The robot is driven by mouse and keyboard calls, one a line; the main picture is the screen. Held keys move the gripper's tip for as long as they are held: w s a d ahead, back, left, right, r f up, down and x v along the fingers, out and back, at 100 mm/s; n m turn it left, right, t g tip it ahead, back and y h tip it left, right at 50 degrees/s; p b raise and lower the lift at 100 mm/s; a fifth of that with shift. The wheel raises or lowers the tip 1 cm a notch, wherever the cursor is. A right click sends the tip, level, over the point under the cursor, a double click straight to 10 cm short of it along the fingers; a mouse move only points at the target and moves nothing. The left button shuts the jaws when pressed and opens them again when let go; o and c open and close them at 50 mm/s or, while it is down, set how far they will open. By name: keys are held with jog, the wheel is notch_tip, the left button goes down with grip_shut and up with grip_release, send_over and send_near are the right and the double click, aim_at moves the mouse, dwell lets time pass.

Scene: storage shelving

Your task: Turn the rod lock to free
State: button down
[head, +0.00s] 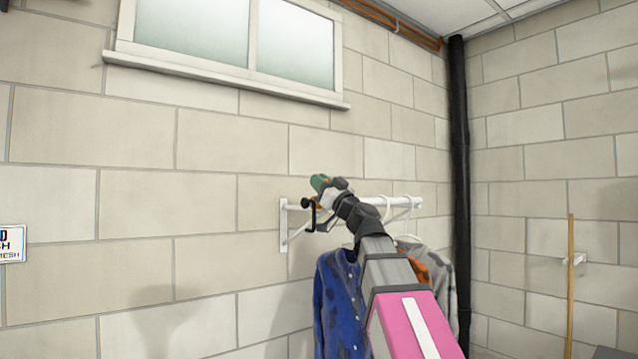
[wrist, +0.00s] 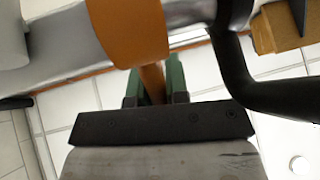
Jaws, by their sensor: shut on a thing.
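The rod lock shows in the wrist view as an orange collar (wrist: 130,30) around a white rod (wrist: 60,60). A narrow orange lever (wrist: 152,80) comes down from the collar. My gripper (wrist: 153,90) is shut on this lever, with a green finger on each side of it. In the head view my gripper (head: 318,184) is at the left part of the wall-mounted white rod (head: 375,201). The lock is mostly hidden there behind my gripper and arm.
A black curved hook (wrist: 240,80) is close to the right of the lock. A blue shirt (head: 338,300) and a grey garment (head: 440,285) hang below the rod. A black pipe (head: 458,150) runs down the wall corner.

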dwell(0.4)
jog(key=c, duration=1.1)
grip_release()
jog(key=v, duration=1.1)
jog(key=shift+r, duration=0.1)
